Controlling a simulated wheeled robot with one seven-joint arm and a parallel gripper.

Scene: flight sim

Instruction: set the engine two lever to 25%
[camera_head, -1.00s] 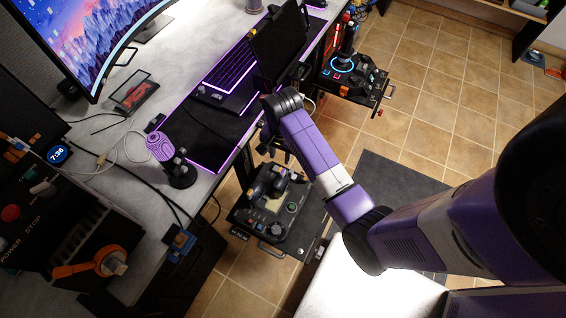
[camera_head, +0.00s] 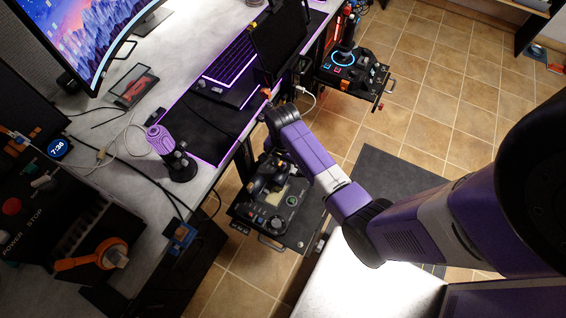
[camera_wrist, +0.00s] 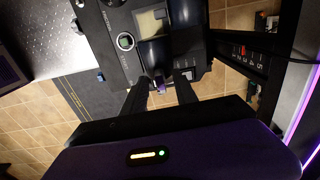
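I cannot read which lever is engine two.
A second control unit with a joystick (camera_head: 350,65) stands farther along the desk. The desk (camera_head: 115,180) holds a purple joystick (camera_head: 165,142) and a keyboard (camera_head: 232,60). A numbered black panel (camera_wrist: 245,55) stands right of the unit in the wrist view.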

